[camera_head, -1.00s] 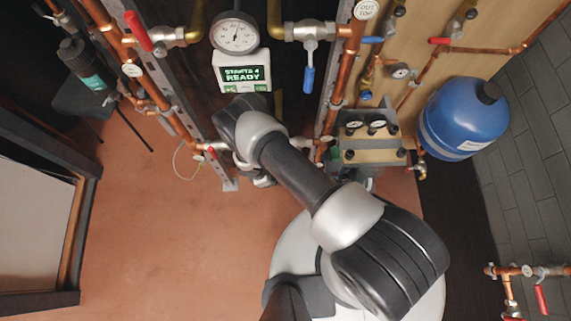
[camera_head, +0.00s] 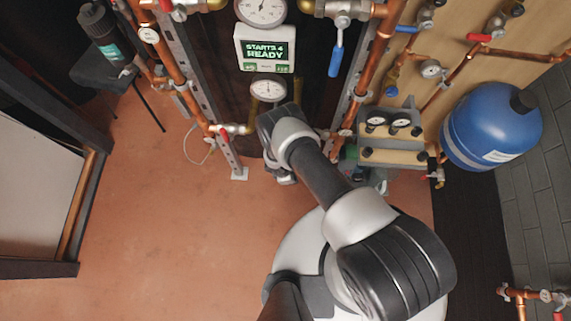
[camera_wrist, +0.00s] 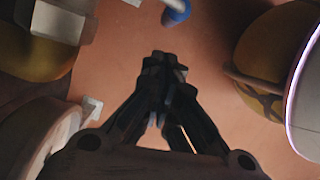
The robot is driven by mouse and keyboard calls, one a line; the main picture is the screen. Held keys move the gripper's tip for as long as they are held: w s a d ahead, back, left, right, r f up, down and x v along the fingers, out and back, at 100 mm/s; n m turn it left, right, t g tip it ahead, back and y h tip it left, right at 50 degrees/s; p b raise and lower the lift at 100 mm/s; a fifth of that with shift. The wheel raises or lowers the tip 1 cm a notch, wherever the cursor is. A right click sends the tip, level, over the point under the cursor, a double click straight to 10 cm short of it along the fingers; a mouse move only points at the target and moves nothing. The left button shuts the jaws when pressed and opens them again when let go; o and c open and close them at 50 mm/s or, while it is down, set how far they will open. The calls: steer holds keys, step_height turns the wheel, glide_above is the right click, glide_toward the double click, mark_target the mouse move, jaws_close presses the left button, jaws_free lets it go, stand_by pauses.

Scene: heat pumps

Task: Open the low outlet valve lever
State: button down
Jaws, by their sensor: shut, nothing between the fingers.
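In the wrist view, a lever with a blue grip (camera_wrist: 178,12) shows at the top edge, just beyond my fingertips and a little right of them. It hangs from a pale metal stem, and its valve body is out of frame. I cannot tell for certain that it is the low outlet valve lever. My gripper (camera_wrist: 164,65) is shut and empty, apart from this lever. In the head view my arm hides the fingertips and the low pipes behind it. A low red lever (camera_head: 224,137) shows left of my wrist, on the left pipe.
A higher blue lever (camera_head: 336,61) hangs on the upper right valve. A display (camera_head: 264,48) and a low gauge (camera_head: 268,89) stand above my wrist. A pump block (camera_head: 392,139) and a blue tank (camera_head: 493,127) are at right. The floor (camera_head: 160,220) at left is clear.

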steer(key=shift+w+d+r, duration=0.15)
steer(key=shift+d, duration=0.95)
